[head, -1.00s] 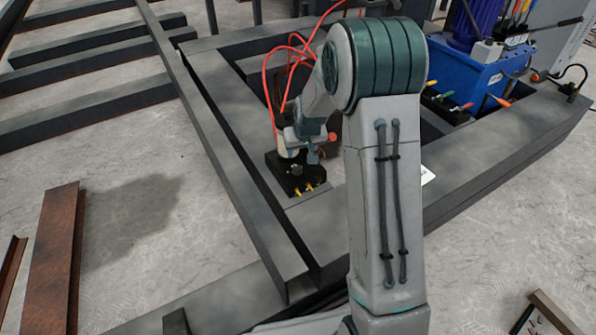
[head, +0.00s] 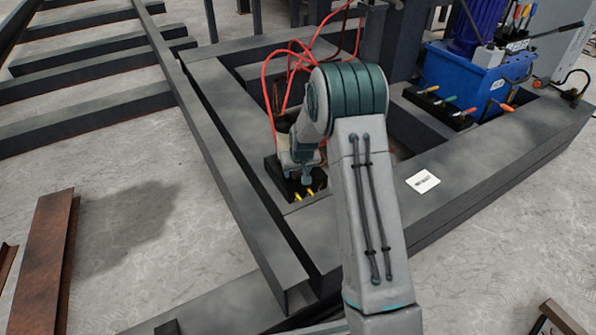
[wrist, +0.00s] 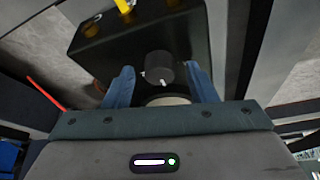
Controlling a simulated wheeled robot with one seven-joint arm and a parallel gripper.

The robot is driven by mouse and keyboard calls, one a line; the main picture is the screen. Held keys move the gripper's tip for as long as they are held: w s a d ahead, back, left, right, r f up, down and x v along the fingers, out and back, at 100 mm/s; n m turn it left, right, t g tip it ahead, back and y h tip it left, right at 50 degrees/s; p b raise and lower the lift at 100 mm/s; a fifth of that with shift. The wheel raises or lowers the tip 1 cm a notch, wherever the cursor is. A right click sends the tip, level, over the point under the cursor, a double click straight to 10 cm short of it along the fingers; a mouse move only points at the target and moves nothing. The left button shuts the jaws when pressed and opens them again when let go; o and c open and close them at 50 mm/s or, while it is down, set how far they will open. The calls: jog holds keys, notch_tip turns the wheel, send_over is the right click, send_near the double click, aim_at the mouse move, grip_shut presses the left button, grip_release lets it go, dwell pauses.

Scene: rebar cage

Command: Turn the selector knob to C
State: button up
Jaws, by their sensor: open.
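The selector knob (wrist: 160,68) is a dark round knob with a small white mark, on a black box (wrist: 100,42) with yellow fittings, in the wrist view. My gripper (wrist: 162,85) is open, with one blue finger on each side of the knob's near part. I cannot tell whether the fingers touch it. No letters around the knob can be read. In the head view the black box (head: 290,187) sits on the dark steel frame, and my wrist covers the knob.
Red hoses (head: 268,85) loop up behind the box. A blue hydraulic unit (head: 462,80) with coloured levers stands on the frame at the right. A white label (head: 423,181) lies on the frame beam. Steel beams (head: 90,105) lie at the left.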

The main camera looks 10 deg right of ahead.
jog(key=c, duration=1)
jog(key=shift+m+p, duration=0.3)
jog(key=shift+p, duration=0.05)
jog(key=shift+a+r+m+h+p, duration=0.2)
jog(key=shift+m+h+p, duration=0.3)
jog(key=shift+m+p, duration=0.4)
jog(key=m+h+p, duration=0.1)
jog(key=m+p, duration=0.2)
jog(key=shift+m+g, duration=0.3)
jog(key=shift+m, duration=0.1)
jog(key=m+h+p, duration=0.1)
jog(key=m+p, duration=0.1)
jog(key=m, duration=0.1)
jog(key=shift+w+g, duration=0.1)
jog(key=shift+g, duration=0.3)
jog(key=shift+a+f+m+g+h+p, duration=0.15)
jog(key=shift+m+h+p, duration=0.15)
jog(key=shift+m, duration=0.35)
jog(key=shift+d+m+g+h+p, duration=0.1)
jog(key=shift+m+g+h+p, duration=0.2)
jog(key=shift+m, duration=0.35)
jog(key=shift+a, duration=0.1)
